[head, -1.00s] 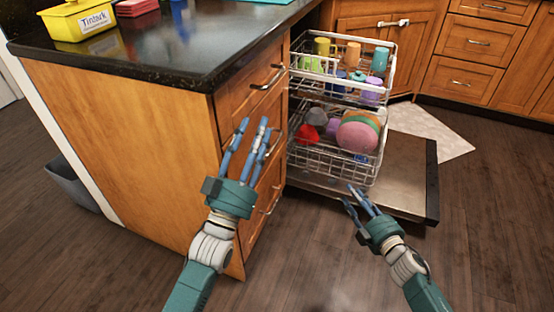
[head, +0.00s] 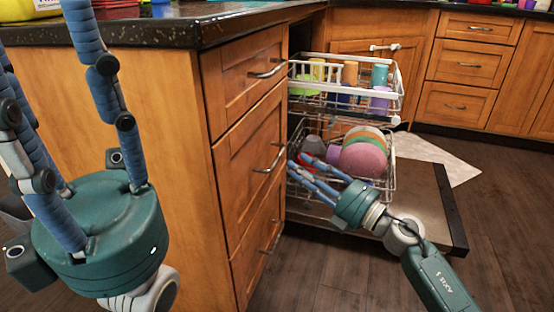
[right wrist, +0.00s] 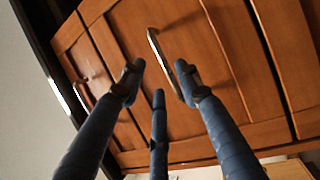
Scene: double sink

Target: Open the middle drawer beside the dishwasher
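The middle drawer (head: 240,150) is the second of three wooden fronts on the cabinet end; all three look shut. Its metal bar handle (head: 271,160) also shows in the right wrist view (right wrist: 158,52). My right gripper (head: 301,170) is open, with its blue fingertips close to the right of this handle in the head view. In the right wrist view its fingers (right wrist: 158,82) are spread around the handle's near end; I cannot tell whether they touch it. My left gripper (head: 50,90) is open and empty, large at the left with its fingers up.
The open dishwasher stands right of the drawers, with a lower rack (head: 385,185) of dishes, an upper rack (head: 345,107) and a lowered door (head: 425,190). My right forearm is above that door. The black countertop (head: 180,28) overhangs the drawers. Floor in front is clear.

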